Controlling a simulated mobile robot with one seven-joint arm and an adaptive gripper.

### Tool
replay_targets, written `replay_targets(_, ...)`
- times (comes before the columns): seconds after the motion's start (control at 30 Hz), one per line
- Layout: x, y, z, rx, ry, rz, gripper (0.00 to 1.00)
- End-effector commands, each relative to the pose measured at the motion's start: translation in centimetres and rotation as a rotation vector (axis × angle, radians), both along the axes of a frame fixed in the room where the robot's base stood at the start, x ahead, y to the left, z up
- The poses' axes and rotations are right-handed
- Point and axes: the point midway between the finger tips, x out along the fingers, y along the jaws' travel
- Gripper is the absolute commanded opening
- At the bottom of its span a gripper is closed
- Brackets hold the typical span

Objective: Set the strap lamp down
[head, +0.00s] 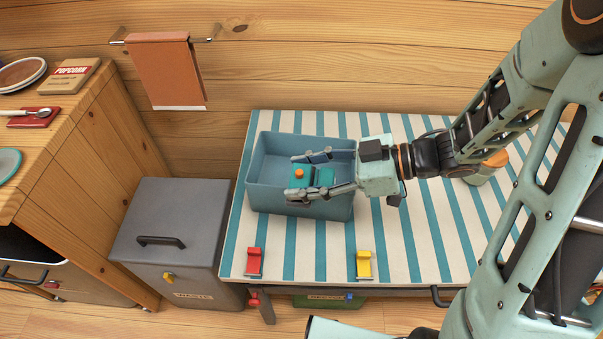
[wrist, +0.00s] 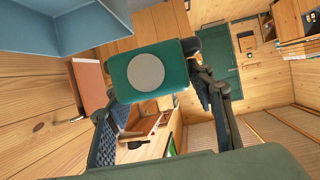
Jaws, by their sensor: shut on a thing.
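The strap lamp (head: 323,177) is a small teal block with an orange knob (head: 299,173). In the wrist view the lamp (wrist: 125,78) shows a green rounded face with a pale round disc. My gripper (head: 307,176) is shut on it, with one finger on each side. In the head view the lamp and fingers overlap the blue open bin (head: 262,196) on the striped table. How high the lamp is over the bin is hard to tell. The bin's corner (wrist: 75,22) also shows at the wrist view's upper left.
A red clip-like item (head: 254,262) and a yellow one (head: 363,264) lie at the striped table's (head: 425,235) front. A jar with an orange lid (head: 495,160) stands behind my arm. A grey waste box (head: 178,225) stands left.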

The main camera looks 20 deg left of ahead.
Motion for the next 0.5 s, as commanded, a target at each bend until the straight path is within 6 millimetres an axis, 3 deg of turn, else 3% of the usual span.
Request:
replay_targets(0.37, 8.2, 3.5, -4.2, 0.001, -0.001, 0.003, 0.19)
replay_targets(0.5, 9.9, 4.1, -6.8, 0.000, 0.001, 0.001, 0.19)
